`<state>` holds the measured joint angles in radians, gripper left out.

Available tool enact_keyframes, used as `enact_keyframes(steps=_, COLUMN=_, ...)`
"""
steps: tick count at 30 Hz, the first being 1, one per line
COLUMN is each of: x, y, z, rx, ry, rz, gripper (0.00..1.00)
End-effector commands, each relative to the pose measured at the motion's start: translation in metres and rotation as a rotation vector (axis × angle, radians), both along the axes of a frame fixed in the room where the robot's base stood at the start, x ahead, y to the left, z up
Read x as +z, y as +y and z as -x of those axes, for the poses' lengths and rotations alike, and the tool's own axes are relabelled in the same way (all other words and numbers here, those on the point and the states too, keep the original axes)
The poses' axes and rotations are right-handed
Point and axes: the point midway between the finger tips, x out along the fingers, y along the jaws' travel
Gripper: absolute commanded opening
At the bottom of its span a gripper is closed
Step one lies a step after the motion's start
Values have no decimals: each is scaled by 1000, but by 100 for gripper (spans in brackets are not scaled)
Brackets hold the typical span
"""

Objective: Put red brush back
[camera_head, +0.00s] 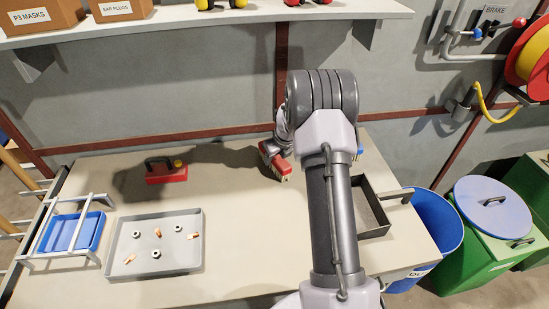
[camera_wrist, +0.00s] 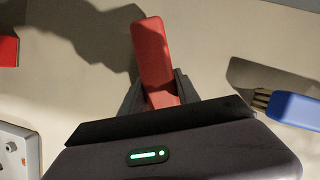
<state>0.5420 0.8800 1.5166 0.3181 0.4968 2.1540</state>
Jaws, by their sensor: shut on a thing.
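The red brush (camera_head: 283,168) is at the back middle of the table in the head view, largely screened by my arm. In the wrist view the red handle (camera_wrist: 152,50) sticks out between the two dark fingers of my gripper (camera_wrist: 161,92), which is shut on it. The brush's bristles are hidden in the wrist view. I cannot tell whether the brush touches the table. A blue brush (camera_wrist: 292,108) lies to the right in the wrist view. In the head view only a bit of blue (camera_head: 360,150) shows beside my arm.
A grey tray (camera_head: 196,258) with nuts and copper pieces lies front left. A red block with a black handle (camera_head: 168,174) stands behind it. A blue tray (camera_head: 90,236) sits in a rack at the left edge. A dark open pan (camera_head: 375,233) lies right of my arm.

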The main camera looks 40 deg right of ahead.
Motion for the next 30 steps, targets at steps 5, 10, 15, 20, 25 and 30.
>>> enact_keyframes(steps=5, x=-1, y=0, z=0, rx=0, ry=0, rz=0, gripper=60)
enact_keyframes(steps=10, x=-1, y=0, z=0, rx=0, ry=0, rz=0, gripper=60)
enact_keyframes(steps=15, x=8, y=0, z=1, rx=0, ry=-1, rz=0, gripper=60)
enact_keyframes(steps=20, x=50, y=1, z=17, rx=-1, ry=-2, rz=1, gripper=60)
enact_keyframes(steps=25, x=91, y=2, z=35, rx=-1, ry=-1, rz=0, gripper=60)
enact_keyframes(steps=30, x=112, y=3, z=45, rx=4, ry=0, rz=2, gripper=60)
